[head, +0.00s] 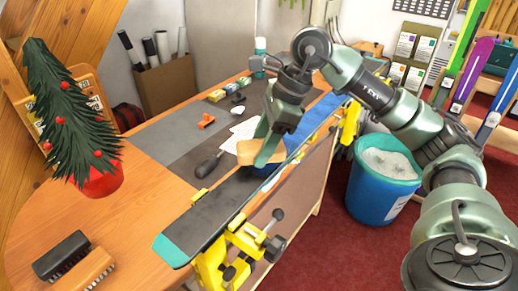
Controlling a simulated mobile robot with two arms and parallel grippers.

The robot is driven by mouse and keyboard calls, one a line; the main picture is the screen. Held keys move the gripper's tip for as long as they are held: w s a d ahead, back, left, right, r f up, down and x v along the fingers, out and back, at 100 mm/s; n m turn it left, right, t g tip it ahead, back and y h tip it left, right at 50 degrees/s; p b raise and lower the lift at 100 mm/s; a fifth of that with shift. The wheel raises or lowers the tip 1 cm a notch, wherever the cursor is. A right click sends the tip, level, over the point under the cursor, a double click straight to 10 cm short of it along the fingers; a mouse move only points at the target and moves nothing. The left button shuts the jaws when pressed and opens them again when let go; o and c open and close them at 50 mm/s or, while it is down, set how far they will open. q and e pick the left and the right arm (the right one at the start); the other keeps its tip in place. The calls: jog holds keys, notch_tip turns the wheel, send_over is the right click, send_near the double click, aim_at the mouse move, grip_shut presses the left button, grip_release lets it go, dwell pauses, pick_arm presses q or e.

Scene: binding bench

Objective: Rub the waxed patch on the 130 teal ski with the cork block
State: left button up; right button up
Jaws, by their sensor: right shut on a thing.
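The ski (226,199) lies base up along the front edge of the bench, with a black base and a teal end near me. My right gripper (266,157) is over the ski's middle, pointing down, shut on the tan cork block (246,151). The fingers hide part of the block. I cannot tell whether the block touches the ski. The waxed patch cannot be made out. My left gripper is not in view.
A yellow vise (213,268) holds the ski's near end. Brushes (62,254) and a small tree in a red pot (100,180) stand at the left. An orange tool (206,121) lies on the grey mat. A blue bin (381,188) stands on the floor at right.

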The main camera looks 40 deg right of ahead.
jog(key=shift+w+d+r+p, duration=0.1)
jog(key=shift+d+r+p, duration=0.15)
jog(key=shift+r, duration=0.2)
jog(key=shift+w+d+r+p, duration=0.1)
jog(key=shift+r+p, duration=0.1)
jog(key=shift+r, duration=0.2)
jog(key=r+p, duration=0.2)
jog(key=r, duration=0.1)
jog(key=shift+s+a+r, duration=0.1)
jog(key=shift+s+a, duration=0.1)
jog(key=shift+w+r, duration=0.1)
jog(key=shift+r, duration=0.1)
